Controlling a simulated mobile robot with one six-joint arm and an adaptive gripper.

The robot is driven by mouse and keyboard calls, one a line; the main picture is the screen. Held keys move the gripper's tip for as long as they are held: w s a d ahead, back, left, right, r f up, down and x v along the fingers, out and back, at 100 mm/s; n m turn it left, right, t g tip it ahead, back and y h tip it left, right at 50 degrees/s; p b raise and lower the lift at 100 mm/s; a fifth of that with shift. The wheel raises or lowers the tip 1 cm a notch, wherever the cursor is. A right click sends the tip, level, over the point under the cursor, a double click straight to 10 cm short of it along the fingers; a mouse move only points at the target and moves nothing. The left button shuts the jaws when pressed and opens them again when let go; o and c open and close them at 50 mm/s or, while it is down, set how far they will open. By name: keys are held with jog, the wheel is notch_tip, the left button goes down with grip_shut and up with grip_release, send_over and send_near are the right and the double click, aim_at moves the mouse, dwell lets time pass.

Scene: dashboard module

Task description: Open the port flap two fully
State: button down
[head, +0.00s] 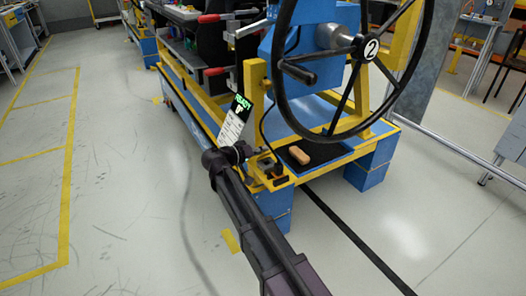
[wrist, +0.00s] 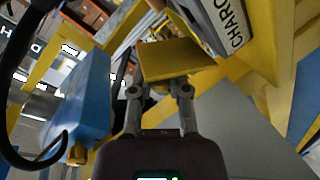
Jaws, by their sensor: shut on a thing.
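A flat yellow flap (wrist: 178,60), which I take for port flap two, stands out just beyond my gripper (wrist: 159,88) in the wrist view. The two fingers reach its near edge and are shut on it, with some width between them. In the head view my gripper (head: 256,152) is at the near left corner of the yellow and blue dashboard stand (head: 330,168). The flap cannot be made out there, and its hinge and the port behind it are not clear.
A white label reading "CHARG" (wrist: 232,28) is right of the flap, and a blue box (wrist: 80,100) is left. A steering wheel marked 2 (head: 338,132) rises above the stand. A tan block (head: 299,155) lies on a dark mat. The floor at left is clear.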

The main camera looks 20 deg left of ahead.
jog(key=shift+w, duration=0.1)
jog(key=shift+w+a+r+n, duration=0.1)
jog(key=shift+a+n, duration=0.1)
jog(key=shift+n, duration=0.4)
jog(key=c, duration=0.6)
grip_release()
